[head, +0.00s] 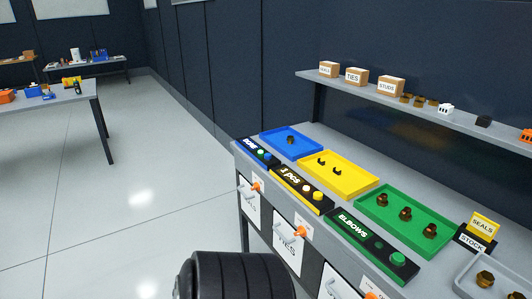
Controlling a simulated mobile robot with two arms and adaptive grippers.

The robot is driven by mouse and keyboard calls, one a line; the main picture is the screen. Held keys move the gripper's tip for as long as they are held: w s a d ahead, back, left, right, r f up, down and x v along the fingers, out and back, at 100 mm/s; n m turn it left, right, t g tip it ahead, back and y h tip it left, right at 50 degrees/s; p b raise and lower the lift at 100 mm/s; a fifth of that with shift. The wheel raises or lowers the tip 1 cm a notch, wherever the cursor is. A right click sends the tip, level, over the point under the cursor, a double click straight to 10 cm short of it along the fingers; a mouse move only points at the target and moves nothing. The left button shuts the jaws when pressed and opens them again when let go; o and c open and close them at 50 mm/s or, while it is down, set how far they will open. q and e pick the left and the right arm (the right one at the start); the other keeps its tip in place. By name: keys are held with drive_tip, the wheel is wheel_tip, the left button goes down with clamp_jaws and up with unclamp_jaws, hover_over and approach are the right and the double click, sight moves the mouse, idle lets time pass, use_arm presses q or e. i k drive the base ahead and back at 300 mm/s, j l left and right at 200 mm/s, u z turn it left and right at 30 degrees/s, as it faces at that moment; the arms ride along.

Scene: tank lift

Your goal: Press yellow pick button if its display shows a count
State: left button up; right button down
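The yellow station's black display panel (290,180) stands in front of the yellow tray (352,190) on the grey workbench. Its lit text seems to read "1 pcs", though the first character is small. At the panel's right end are a small pale lit round lamp (306,188) and the round yellow pick button (317,196). Several small dark pieces (330,166) lie in the yellow tray. Neither of my grippers is in view. A dark ribbed part at the bottom is probably part of my arm.
A blue tray (305,151) and blue button (268,157) are left of yellow; the green tray (370,209), "ELBOWS" panel (352,221) and green button (397,258) are right. Drawer handles with orange parts (299,232) stick out in front. A shelf (420,111) overhangs behind. Floor left is clear.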

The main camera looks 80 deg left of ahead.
sight(317, 195)
drive_tip(key=u, duration=2.2)
